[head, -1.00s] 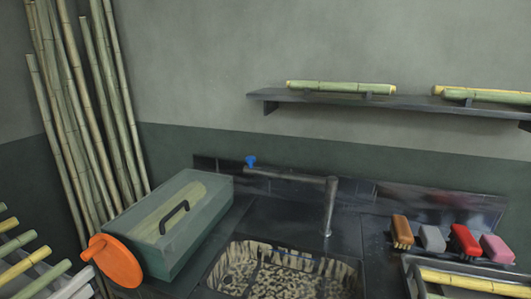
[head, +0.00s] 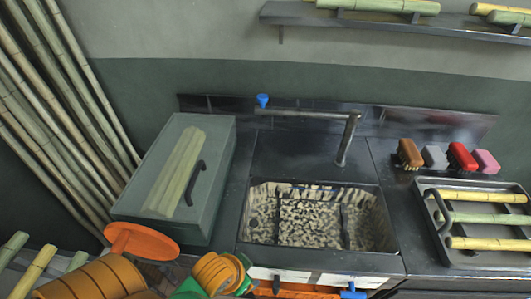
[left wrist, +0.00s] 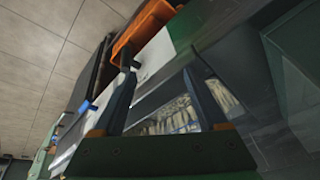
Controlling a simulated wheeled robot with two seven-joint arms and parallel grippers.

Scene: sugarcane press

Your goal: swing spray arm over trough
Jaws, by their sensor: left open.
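The spray arm is a thin grey pipe (head: 305,113) on an upright post behind the trough. It points left along the back wall, with a blue nozzle (head: 262,100) at its free end. The trough (head: 246,215) is a sunken basin with a speckled inside, in front of the post; part of it shows in the left wrist view (left wrist: 180,116). My left gripper (left wrist: 158,68) is open, with nothing seen between its fingers. In the head view, its orange and green wrist is low, at the counter's front edge, well apart from the spray arm. My right gripper is not in view.
A green box with a black handle (head: 196,185) stands left of the trough, with an orange disc (head: 140,240) at its front. Several brushes (head: 462,157) and a tray of cane (head: 440,225) are at right. A shelf (head: 290,14) hangs above. The counter behind the trough is clear.

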